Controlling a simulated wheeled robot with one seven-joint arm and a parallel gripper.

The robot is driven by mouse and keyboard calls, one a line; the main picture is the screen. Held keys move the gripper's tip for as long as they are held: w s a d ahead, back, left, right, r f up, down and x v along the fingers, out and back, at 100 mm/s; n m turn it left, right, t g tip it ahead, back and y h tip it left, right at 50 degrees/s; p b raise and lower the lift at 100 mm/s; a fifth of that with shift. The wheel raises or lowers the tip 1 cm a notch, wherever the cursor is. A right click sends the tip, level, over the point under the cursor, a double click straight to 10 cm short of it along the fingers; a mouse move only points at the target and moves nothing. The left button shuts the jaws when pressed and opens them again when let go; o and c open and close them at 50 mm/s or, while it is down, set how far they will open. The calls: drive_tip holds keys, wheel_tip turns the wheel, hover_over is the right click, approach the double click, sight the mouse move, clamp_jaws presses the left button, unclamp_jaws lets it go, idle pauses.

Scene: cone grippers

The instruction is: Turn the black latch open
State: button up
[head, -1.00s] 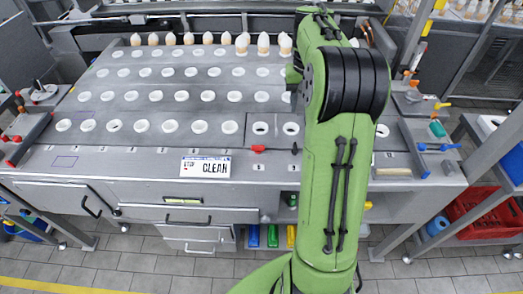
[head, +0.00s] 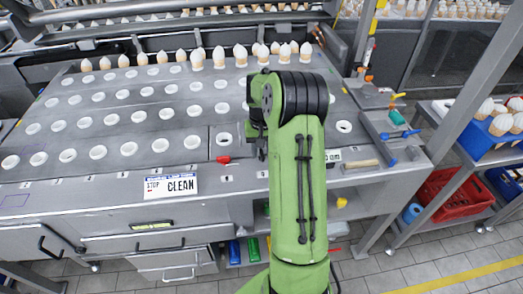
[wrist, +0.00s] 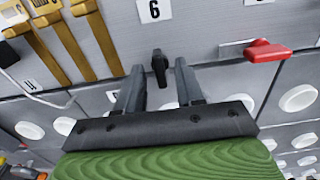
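The black latch (wrist: 158,64) is in the wrist view, on the grey metal panel just below a label with the number 6. My gripper (wrist: 160,72) is open. Its two dark fingers stand on either side of the latch in the picture, with a gap on each side; I cannot tell how deep the latch sits between them. In the head view my green arm hides the black latch and the fingers. A red latch (wrist: 268,50) lies to the right in the wrist view, and it also shows left of my arm in the head view (head: 224,159).
The grey machine top (head: 115,105) has rows of white-rimmed holes and several cones along the back. A STOP CLEAN sign (head: 171,186) is at its front edge. Brass-coloured bars (wrist: 65,40) are at upper left in the wrist view. A red crate (head: 455,193) stands on the right shelf.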

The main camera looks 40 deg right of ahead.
clamp_jaws()
drive_tip(key=shift+r+n, duration=0.1)
drive_tip(key=shift+n, duration=0.2)
drive_tip(key=n+p, duration=0.1)
drive_tip(key=n, duration=0.2)
drive_tip(key=shift+n, duration=0.3)
drive_tip(key=n+p, duration=0.1)
drive_tip(key=n, duration=0.3)
drive_tip(key=shift+n, duration=0.3)
drive_tip(key=n, duration=0.4)
drive_tip(key=shift+n+b, duration=0.3)
drive_tip(key=shift+n, duration=1.9)
